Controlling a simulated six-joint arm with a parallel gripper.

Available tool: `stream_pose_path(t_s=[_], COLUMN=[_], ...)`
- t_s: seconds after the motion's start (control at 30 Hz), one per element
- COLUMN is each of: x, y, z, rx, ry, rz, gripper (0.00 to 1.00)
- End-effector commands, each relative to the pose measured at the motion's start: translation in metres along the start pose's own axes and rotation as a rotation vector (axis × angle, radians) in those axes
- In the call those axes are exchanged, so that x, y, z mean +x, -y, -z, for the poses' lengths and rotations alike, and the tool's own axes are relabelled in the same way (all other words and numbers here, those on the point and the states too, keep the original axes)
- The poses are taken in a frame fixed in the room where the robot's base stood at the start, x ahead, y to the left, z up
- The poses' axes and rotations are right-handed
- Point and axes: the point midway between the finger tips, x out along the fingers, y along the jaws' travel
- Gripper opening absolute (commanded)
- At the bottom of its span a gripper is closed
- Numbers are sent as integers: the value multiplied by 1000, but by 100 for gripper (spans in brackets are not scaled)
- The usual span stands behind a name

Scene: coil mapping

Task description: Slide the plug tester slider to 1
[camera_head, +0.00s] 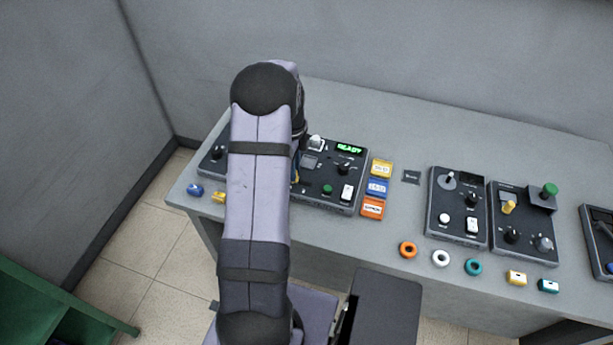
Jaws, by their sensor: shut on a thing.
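A dark control box (336,192) with a green lit display reading READY (349,148) stands on the grey bench. It carries knobs, a green button (327,188) and a white rocker switch (347,192). My arm crosses in front of the box's left side. My gripper is hidden behind the arm, so its fingers and anything between them do not show.
Yellow, blue and orange labelled blocks (377,187) stand right of the box. Farther right are two more dark panels (457,207) with knobs. Orange, white and teal rings (441,258) lie near the front edge. A blue piece (195,190) lies front left.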

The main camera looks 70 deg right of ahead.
Motion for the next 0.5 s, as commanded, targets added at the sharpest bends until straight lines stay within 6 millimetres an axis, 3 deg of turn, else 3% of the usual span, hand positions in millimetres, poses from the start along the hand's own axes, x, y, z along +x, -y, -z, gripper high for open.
stream_pose_path(t_s=[0.13,0.17,0.2,0.5], x=[-1,-1,-1,0], y=[1,1,1,0], z=[0,0,0,0], rx=[0,0,0,0], ry=[0,0,0,0], rz=[2,2,2,1], gripper=[1,22,32,33])
